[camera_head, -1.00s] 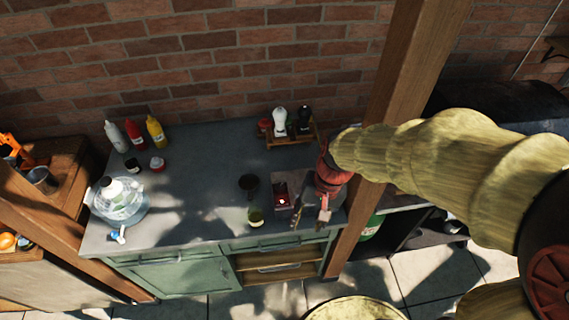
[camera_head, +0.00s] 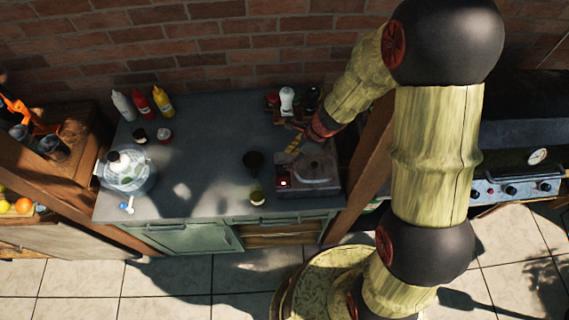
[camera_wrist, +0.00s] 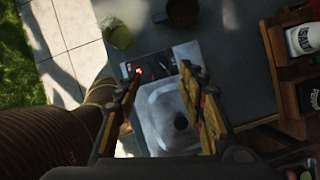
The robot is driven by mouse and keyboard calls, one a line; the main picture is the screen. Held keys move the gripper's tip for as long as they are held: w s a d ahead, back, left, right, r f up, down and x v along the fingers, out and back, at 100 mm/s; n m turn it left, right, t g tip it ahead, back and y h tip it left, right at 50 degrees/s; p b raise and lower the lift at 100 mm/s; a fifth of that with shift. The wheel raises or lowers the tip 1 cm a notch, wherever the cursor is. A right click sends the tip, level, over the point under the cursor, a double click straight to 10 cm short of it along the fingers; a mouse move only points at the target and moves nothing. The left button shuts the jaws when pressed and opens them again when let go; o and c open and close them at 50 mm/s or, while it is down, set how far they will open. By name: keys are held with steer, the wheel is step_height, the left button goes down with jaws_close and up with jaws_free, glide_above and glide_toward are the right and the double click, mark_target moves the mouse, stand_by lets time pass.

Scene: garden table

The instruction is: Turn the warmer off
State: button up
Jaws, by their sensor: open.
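The warmer (camera_head: 318,172) stands on the right part of the grey-green counter, a low box with a pale metal top. A small red light (camera_head: 284,183) glows on its dark panel at the left end. In the wrist view the warmer's metal top (camera_wrist: 158,112) and dark panel (camera_wrist: 158,66) lie beyond and between my fingers, and the red light is right by the left fingertip. My gripper (camera_head: 292,146) is open and empty, above the warmer's back left part; its fingers (camera_wrist: 161,76) are spread wide. I cannot tell whether a fingertip touches the panel.
A dark mug (camera_head: 253,160) and a yellowish glass (camera_head: 257,197) stand left of the warmer. A wooden rack with shakers (camera_head: 287,99) is behind it. A wooden post (camera_head: 367,160) rises on the right. The counter's middle left is clear.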

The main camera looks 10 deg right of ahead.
mark_target(282, 168)
steer(key=b+x, duration=0.1)
steer(key=x, duration=0.6)
steer(key=shift+a+f+b, duration=0.1)
steer(key=shift+f+b, duration=0.2)
steer(key=shift+b, duration=0.05)
jaws_close()
